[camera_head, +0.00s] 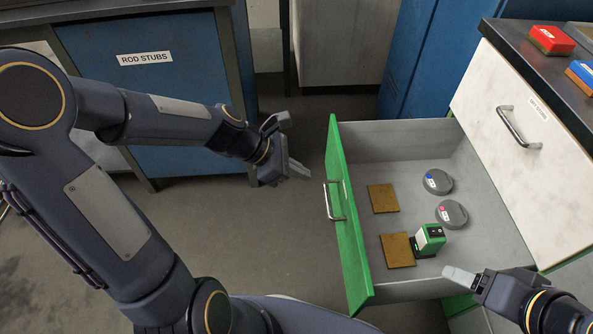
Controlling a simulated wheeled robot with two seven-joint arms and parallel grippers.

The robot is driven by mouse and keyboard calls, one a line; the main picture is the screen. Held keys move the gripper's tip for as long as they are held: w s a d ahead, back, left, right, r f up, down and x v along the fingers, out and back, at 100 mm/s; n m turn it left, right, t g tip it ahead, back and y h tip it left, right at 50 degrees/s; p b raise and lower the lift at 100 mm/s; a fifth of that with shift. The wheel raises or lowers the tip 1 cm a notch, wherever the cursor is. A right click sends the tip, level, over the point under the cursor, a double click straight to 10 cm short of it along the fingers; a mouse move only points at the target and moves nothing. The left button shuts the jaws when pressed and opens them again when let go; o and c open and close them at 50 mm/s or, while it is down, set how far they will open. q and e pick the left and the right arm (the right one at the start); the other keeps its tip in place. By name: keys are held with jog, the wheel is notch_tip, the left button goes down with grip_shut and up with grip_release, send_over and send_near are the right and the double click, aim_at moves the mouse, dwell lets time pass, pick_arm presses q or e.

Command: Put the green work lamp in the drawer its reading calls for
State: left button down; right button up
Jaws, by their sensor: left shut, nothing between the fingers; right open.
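The green work lamp (430,239), a small green and white block with a dark patch, stands in the open green-fronted drawer (338,160). It is beside a brown square pad and slightly overlaps its edge in the picture. Any reading on it is too small to make out. My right gripper (459,277) is open at the drawer's near side, just right of and below the lamp in the picture, apart from it and holding nothing. My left gripper (303,171) is shut and empty, outside the drawer, left of its handle (328,201).
The drawer also holds two brown square pads (383,198) (398,250) and two grey discs, one with a blue mark (438,181) and one with a pink mark (452,214). A closed white drawer (520,140) is above. Red (552,39) and blue (582,74) blocks lie on the counter. A blue cabinet (150,90) reads "ROD STUBS".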

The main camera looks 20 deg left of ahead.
aim_at(344, 185)
pick_arm(q)
jog(key=d+f, duration=0.1)
jog(key=d, duration=0.1)
jog(key=w+d+f+b, duration=0.1)
jog(key=d, duration=0.1)
jog(key=w+d+f+b, duration=0.1)
jog(key=d+f, duration=0.1)
jog(key=shift+w, duration=0.25)
jog(key=shift+w+d+r+b, duration=0.1)
jog(key=shift+w+d+b, duration=0.2)
jog(key=shift+d, duration=0.3)
pick_arm(e)
notch_tip(344, 185, down, 3)
jog(key=shift+f, duration=0.2)
pick_arm(q)
jog(key=shift+d, duration=0.1)
pick_arm(e)
jog(key=shift+r, duration=0.15)
